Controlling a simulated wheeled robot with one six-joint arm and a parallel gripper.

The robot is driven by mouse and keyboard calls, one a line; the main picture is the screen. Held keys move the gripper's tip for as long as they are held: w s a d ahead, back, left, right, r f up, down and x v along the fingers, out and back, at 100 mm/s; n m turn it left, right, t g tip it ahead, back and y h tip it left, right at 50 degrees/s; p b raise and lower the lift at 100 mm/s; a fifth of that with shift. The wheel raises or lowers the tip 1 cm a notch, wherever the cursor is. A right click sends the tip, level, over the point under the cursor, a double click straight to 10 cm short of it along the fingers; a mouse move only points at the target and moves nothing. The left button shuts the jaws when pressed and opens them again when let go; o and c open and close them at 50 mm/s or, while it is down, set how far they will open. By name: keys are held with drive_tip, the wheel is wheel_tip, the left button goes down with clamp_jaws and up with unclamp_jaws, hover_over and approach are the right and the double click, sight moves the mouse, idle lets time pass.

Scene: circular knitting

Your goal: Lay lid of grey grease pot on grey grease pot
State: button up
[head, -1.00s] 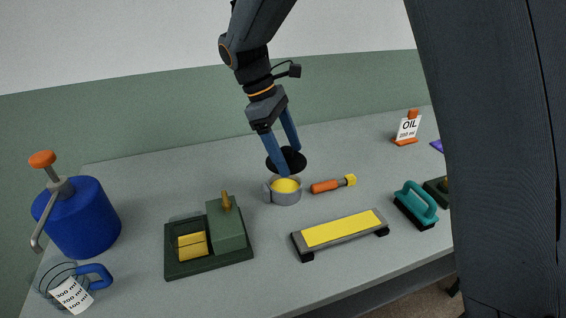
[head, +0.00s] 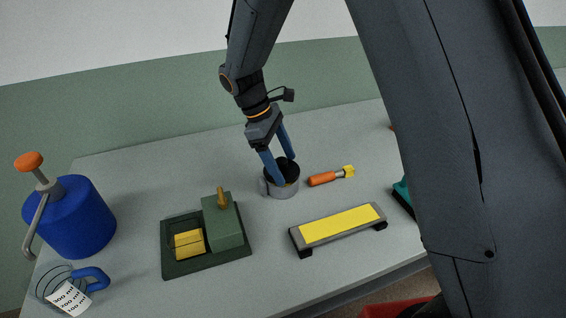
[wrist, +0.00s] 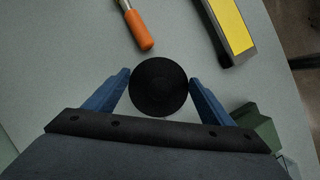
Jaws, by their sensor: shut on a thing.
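The grey grease pot (head: 283,191) stands on the table in the head view, with a little yellow grease showing at its front inside the rim. The lid of the grey grease pot, a black disc (wrist: 158,87), is between the fingers of my gripper (wrist: 160,90). In the head view the lid (head: 288,170) is over the pot's mouth and covers most of it. My gripper (head: 283,170) is shut on the lid's edges. The wrist view shows the lid hiding the pot below. I cannot tell whether the lid touches the rim.
An orange-handled tool (head: 322,179) lies just right of the pot. A yellow-topped sharpening block (head: 340,225) is in front to the right.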

drive_tip(key=shift+f, duration=0.55)
drive_tip(key=shift+f, duration=0.1)
